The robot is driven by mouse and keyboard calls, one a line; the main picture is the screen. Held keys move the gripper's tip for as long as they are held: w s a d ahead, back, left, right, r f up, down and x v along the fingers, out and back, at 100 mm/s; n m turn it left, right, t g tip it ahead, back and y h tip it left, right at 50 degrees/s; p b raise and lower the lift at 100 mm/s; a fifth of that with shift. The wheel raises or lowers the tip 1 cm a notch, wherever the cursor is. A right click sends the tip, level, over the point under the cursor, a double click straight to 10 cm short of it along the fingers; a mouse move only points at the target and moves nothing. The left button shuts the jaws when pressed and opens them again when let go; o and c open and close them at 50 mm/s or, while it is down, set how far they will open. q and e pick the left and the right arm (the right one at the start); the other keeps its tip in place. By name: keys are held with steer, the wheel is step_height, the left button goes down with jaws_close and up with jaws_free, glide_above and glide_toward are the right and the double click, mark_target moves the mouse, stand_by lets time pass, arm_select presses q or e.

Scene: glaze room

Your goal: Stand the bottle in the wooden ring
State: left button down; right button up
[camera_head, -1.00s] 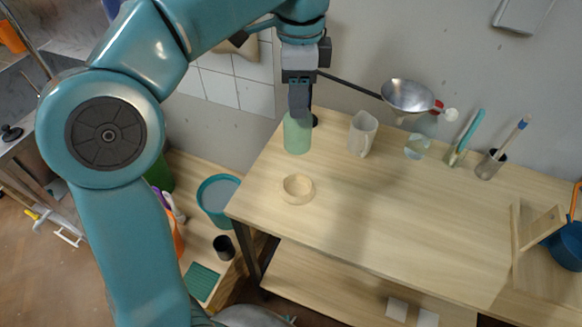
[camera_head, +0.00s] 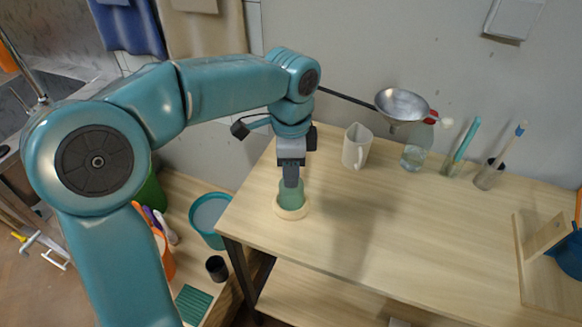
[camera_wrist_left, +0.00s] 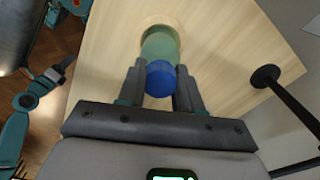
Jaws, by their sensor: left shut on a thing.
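The pale green bottle (camera_head: 291,192) stands roughly upright at the left part of the table. The light wooden ring (camera_head: 291,212) is at its foot, and its front rim hides the bottle's base. In the left wrist view the bottle (camera_wrist_left: 160,44) shows its blue cap (camera_wrist_left: 160,78), and the ring (camera_wrist_left: 148,24) shows around its far end. Whether the base touches the table inside the ring is hidden. My left gripper (camera_head: 291,178) points down from above and is shut on the bottle near its top; its fingers (camera_wrist_left: 160,68) flank the cap. My right gripper is not in view.
A white pitcher (camera_head: 356,147), a clear glass vessel (camera_head: 413,158) and holders with tools stand along the back. A metal funnel (camera_head: 402,105) hangs on a dark rod above them. The table's left edge is close to the ring; the middle of the table (camera_head: 400,230) is clear.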

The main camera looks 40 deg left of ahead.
arm_select(q)
steer(key=shift+f, duration=0.2)
steer(key=c, duration=0.8)
jaws_free()
steer(key=shift+o, duration=0.2)
step_height(320, 180, up, 12)
steer(key=p, duration=0.2)
steer(key=shift+r, duration=0.2)
